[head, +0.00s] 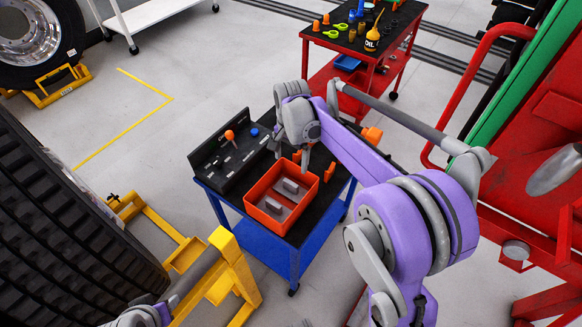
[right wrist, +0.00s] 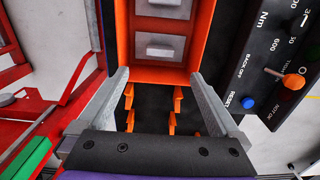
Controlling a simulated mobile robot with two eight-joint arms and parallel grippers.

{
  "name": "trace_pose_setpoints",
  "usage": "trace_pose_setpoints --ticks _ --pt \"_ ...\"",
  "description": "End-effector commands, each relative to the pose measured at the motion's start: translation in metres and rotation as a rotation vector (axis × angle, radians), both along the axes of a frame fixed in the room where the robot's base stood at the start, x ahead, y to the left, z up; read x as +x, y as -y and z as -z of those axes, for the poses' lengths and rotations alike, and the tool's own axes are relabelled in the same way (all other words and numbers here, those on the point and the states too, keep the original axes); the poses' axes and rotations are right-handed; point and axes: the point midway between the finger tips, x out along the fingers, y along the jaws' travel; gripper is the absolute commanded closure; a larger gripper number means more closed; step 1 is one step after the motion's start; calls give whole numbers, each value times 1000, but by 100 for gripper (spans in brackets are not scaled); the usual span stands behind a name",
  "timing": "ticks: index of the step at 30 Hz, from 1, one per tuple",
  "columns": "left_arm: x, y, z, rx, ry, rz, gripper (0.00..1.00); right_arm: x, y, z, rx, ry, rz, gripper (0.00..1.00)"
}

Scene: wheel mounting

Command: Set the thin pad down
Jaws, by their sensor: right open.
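An orange tray (head: 303,208) with two compartments sits on the black top of a blue cart. One grey pad (head: 291,186) lies in the far compartment and another grey pad (head: 274,206) in the near one. I cannot tell which is thinner. In the right wrist view both pads show inside the tray (right wrist: 158,76). My right gripper (head: 305,158) is just beyond the tray's back edge, and its fingers (right wrist: 157,100) are wide apart with no pad between them. Part of my left arm shows at the bottom left of the head view; its fingers are not clear.
Orange notched holders (right wrist: 176,105) stand on the cart top between my right fingers, beside the tray. A control panel (head: 225,155) with an orange lever (head: 229,135) edges the cart. A large tyre (head: 70,220), yellow stand (head: 235,270) and red frame (head: 535,220) flank it.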

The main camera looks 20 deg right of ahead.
Motion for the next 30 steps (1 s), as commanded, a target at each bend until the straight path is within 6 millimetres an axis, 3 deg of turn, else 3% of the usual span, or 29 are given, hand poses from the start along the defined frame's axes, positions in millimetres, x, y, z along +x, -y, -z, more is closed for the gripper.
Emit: trace_pose_setpoints --ticks 5,8,14,18,22,25,30 --pt "0 0 0 0 0 0 51 -13 -4 -14 -3 23 -51 1" --pt "0 0 0 0 0 0 51 -38 -12 -24 -13 64 -153 1" --pt "0 0 0 0 0 0 51 -111 -31 -36 -60 187 -451 1" --pt "0 0 0 0 0 0 51 -164 -42 -30 -112 271 -661 1" --pt "0 0 0 0 0 0 51 -205 -49 -15 -166 335 -832 1" --pt "0 0 0 0 0 0 51 -227 -52 -3 -203 371 -928 1" --pt "0 0 0 0 0 0 51 -244 -54 8 -236 399 -1012 1"
